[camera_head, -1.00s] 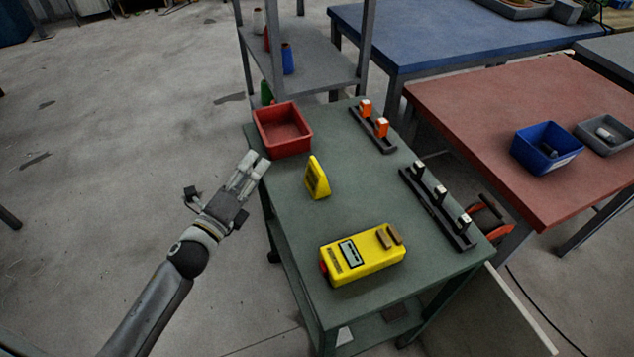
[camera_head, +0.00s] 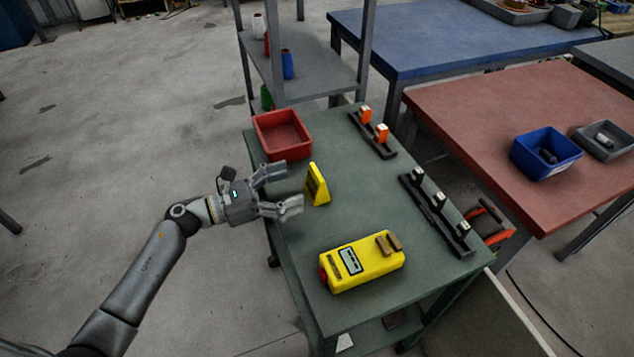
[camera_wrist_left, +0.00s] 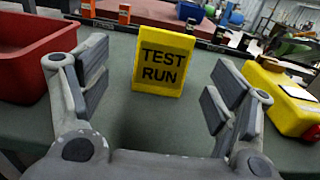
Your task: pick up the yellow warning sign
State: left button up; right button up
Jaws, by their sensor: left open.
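The yellow warning sign (camera_head: 317,184) stands upright on the green table (camera_head: 350,215), between the red bin and the yellow device. In the left wrist view the sign (camera_wrist_left: 163,61) reads "TEST RUN" and sits ahead, between my finger lines. My left gripper (camera_head: 289,189) is open and empty, just left of the sign, its fingers pointing at it with a gap between. Its spread fingers (camera_wrist_left: 155,95) also show in the left wrist view. My right gripper is in neither view.
A red bin (camera_head: 283,139) stands close behind the left gripper. A yellow device (camera_head: 362,262) lies nearer the front. Black racks with orange (camera_head: 374,135) and white-topped (camera_head: 437,212) pieces line the table's right side. Table surface around the sign is clear.

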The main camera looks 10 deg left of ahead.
aim_at(313, 179)
pick_arm(q)
jog(key=shift+x, duration=0.9)
jog(key=p+x, duration=0.2)
jog(key=x, duration=0.2)
jog(key=shift+s+d+r, duration=0.1)
jog(key=shift+d+r, duration=0.05)
jog(key=shift+d, duration=0.1)
jog(key=shift+w+d, duration=0.25)
jog(key=shift+d, duration=0.15)
jog(key=c, duration=1.1)
